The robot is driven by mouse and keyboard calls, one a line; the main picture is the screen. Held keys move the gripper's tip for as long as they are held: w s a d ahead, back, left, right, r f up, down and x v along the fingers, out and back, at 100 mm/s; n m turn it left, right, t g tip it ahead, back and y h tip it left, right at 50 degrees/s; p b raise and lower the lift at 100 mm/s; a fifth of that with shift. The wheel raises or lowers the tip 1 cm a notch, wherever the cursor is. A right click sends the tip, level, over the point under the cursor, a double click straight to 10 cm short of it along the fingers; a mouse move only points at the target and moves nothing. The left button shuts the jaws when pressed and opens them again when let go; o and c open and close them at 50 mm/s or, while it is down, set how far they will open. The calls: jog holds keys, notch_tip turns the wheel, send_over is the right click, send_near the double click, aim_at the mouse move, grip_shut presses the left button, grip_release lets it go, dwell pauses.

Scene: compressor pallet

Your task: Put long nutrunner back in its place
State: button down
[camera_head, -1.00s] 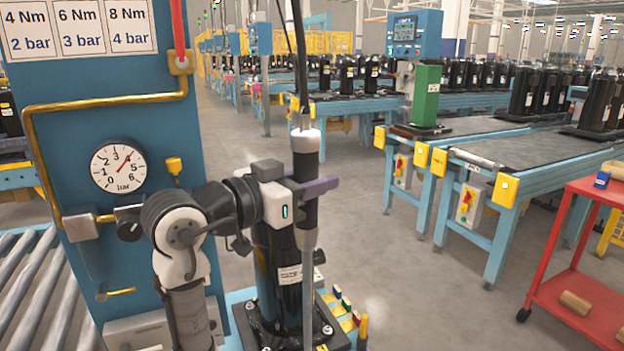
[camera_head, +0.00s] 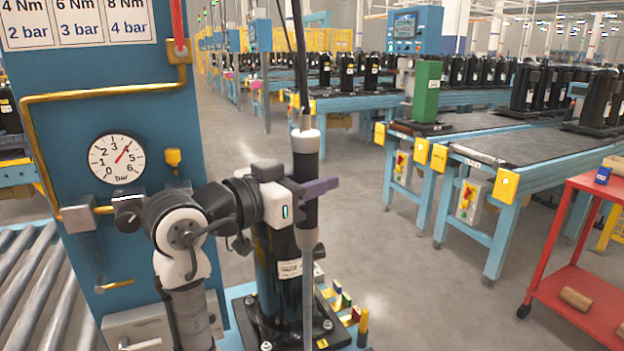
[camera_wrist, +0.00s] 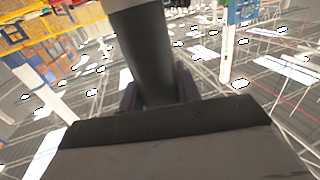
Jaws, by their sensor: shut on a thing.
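The long nutrunner (camera_head: 306,205) is a black upright tool with a white collar at its top and a long grey shaft below. A hose or cable runs up from its top end. My gripper (camera_head: 312,190) is shut around its black body, with purple fingers on it. In the wrist view the dark body of the nutrunner (camera_wrist: 143,50) rises between the purple fingers (camera_wrist: 158,95). The shaft hangs in front of the black compressor (camera_head: 278,270); its lower end is hard to tell from the compressor base. The nutrunner's place cannot be made out.
A blue panel (camera_head: 150,240) with a pressure gauge (camera_head: 116,158) stands close on the left. Coloured sockets (camera_head: 343,300) stand beside the compressor. A red cart (camera_head: 575,275) is at the right. Blue conveyors (camera_head: 490,150) stand behind, with open floor between.

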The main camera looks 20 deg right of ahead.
jog(key=c, duration=0.9)
grip_release()
jog(key=shift+f, duration=0.1)
jog(key=b+v, duration=0.2)
jog(key=v, duration=1.2)
